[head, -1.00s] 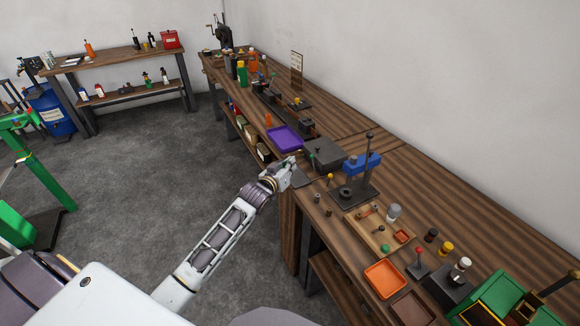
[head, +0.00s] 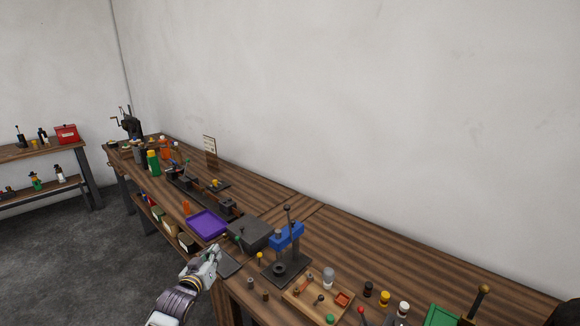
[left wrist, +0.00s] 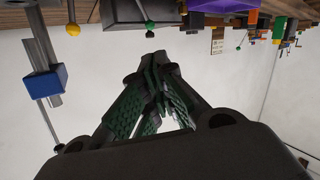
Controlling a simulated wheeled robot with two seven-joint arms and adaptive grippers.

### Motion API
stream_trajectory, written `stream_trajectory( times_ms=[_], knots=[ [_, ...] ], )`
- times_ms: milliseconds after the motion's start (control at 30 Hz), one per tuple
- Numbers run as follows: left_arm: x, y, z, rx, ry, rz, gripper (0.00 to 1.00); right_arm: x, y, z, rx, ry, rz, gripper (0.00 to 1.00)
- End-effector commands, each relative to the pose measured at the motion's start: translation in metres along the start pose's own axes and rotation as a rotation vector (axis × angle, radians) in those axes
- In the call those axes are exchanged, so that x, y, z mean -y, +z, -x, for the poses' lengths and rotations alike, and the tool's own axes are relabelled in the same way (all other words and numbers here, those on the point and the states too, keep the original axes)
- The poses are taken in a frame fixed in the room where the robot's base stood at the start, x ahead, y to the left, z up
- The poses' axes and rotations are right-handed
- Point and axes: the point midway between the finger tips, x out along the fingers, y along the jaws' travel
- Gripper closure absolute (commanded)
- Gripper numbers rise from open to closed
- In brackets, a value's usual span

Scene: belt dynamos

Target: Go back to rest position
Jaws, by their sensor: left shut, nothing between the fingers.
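My left gripper (head: 212,256) is at the near edge of the long wooden workbench (head: 330,226), just in front of the purple tray (head: 208,224) and the dark grey block. In the left wrist view its green-padded fingers (left wrist: 150,62) are drawn together with nothing between them. That view shows the bench things upside down along the top. My right gripper does not show in either view.
A press with a blue part (head: 287,236) stands right of the left gripper. A wooden tray (head: 318,298) with small parts is nearer. Bottles and a green container (head: 153,163) stand farther along. A second bench with a red box (head: 66,134) is at the far left.

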Motion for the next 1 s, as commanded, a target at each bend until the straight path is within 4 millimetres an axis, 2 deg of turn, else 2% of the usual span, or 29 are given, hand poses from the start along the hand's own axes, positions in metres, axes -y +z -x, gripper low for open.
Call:
stream_trajectory(
  times_ms=[267,467,667,867,1000],
  knots=[
    [-0.002,-0.004,-0.001,-0.026,0.009,-0.129,1.0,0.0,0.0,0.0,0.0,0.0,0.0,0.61],
    [0.019,0.029,-0.009,0.013,-0.014,-0.221,1.0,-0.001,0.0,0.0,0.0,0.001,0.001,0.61],
    [0.045,0.076,-0.016,0.082,-0.041,-0.29,1.0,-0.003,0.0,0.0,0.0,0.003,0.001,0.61],
    [0.078,0.145,-0.018,0.186,-0.07,-0.357,1.0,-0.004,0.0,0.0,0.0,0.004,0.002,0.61],
    [0.099,0.199,-0.012,0.268,-0.086,-0.391,1.0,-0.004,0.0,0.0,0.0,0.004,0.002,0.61]
  ],
)
